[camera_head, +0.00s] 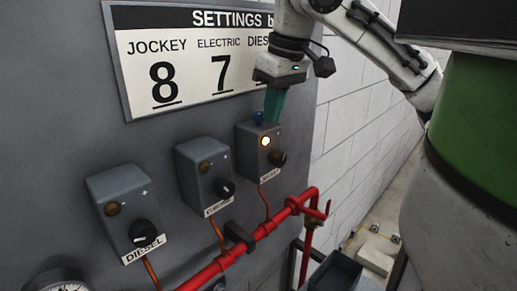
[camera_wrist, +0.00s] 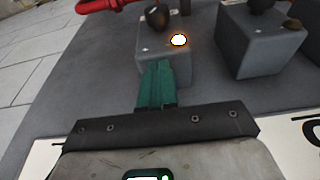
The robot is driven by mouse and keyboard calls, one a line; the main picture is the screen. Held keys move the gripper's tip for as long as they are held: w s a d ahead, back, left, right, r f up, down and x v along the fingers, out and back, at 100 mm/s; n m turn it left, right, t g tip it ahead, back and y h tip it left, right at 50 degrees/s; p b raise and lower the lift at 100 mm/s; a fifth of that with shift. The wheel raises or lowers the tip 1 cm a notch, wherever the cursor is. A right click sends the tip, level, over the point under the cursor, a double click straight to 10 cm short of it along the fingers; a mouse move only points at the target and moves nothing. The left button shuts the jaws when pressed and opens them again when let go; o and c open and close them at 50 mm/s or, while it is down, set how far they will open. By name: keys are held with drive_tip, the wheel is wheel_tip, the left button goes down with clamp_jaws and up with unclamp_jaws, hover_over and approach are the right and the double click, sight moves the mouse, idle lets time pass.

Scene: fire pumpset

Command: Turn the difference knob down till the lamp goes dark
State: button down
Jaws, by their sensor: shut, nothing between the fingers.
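The right-hand grey switch box (camera_head: 261,155) has a lit yellow-orange lamp (camera_head: 265,141) and a black knob (camera_head: 277,158) on its front. The lamp also glows in the wrist view (camera_wrist: 179,40), with the knob (camera_wrist: 158,18) beside it. No label says which knob is the difference knob. My gripper (camera_head: 271,120) is shut and empty, its teal fingers pointing down at the top of this box, close beside the blue piece. I cannot tell whether they touch.
Two similar boxes, one labelled electric (camera_head: 204,175) and one labelled diesel (camera_head: 125,212), stand left with dark lamps. A settings board (camera_head: 190,60) hangs above. A red pipe (camera_head: 240,247) runs below. A green cylinder (camera_head: 481,130) stands right.

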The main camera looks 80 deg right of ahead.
drive_tip(key=shift+r, duration=0.25)
drive_tip(key=shift+s+a, duration=0.1)
drive_tip(key=shift+a, duration=0.05)
drive_tip(key=shift+s, duration=0.15)
drive_tip(key=shift+r+p, duration=0.1)
drive_tip(key=shift+p, duration=0.3)
drive_tip(key=v, duration=0.1)
drive_tip(key=p+v, duration=0.1)
drive_tip(key=v, duration=0.1)
drive_tip(key=w+v, duration=0.1)
drive_tip(key=v, duration=0.1)
drive_tip(key=shift+d+r+p, duration=0.25)
drive_tip(key=shift+r+p, duration=0.1)
drive_tip(key=shift+r, duration=0.05)
